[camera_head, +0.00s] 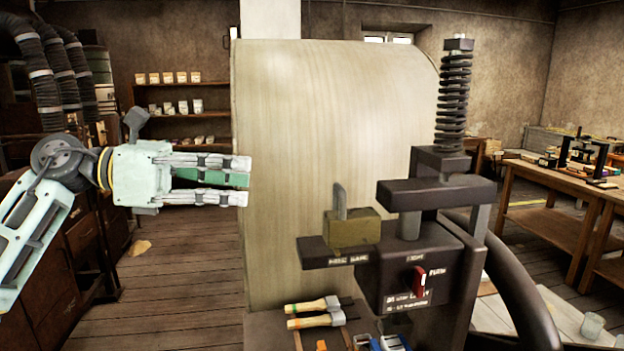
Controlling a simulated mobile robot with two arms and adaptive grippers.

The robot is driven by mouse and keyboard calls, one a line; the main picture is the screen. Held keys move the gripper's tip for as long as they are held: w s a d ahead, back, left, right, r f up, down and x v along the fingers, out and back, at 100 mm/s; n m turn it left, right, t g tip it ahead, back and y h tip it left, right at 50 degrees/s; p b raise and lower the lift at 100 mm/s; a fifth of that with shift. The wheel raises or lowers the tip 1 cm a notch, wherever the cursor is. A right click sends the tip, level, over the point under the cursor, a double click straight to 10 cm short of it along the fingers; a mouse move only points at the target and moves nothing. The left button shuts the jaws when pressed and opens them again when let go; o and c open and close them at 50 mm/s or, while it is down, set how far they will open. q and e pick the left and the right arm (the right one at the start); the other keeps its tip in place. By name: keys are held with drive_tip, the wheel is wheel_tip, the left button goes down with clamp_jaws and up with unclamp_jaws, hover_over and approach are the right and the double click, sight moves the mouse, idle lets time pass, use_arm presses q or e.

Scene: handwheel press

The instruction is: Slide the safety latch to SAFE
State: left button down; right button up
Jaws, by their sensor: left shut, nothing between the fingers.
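The safety latch looks to be the brass-coloured block (352,231) with an upright grey tab (340,201). It sits on a dark ledge (311,253) on the left side of the dark handwheel press (430,250). Small pale lettering under the block seems to read FREE on the left and SAFE on the right. I cannot tell which word the latch is set to. My left gripper (243,181) is shut and empty, left of the latch and a little higher in the picture, clear of it. My right gripper is out of view.
A large curved wooden panel (320,110) stands behind the latch. A red lever (419,281) is on the press front, a coiled spring (454,100) above, and part of a dark wheel (525,295) at right. Wooden-handled tools (315,320) lie below the ledge.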

use_arm(q)
drive_tip(key=p, duration=0.7)
approach(337, 190)
drive_tip(key=shift+m, duration=0.3)
drive_tip(key=x, duration=0.5)
drive_tip(key=shift+d+r, duration=0.25)
drive_tip(key=shift+d, duration=0.15)
drive_tip(key=shift+w+d+f, duration=0.15)
drive_tip(key=shift+d+f, duration=0.15)
drive_tip(key=shift+d, duration=0.3)
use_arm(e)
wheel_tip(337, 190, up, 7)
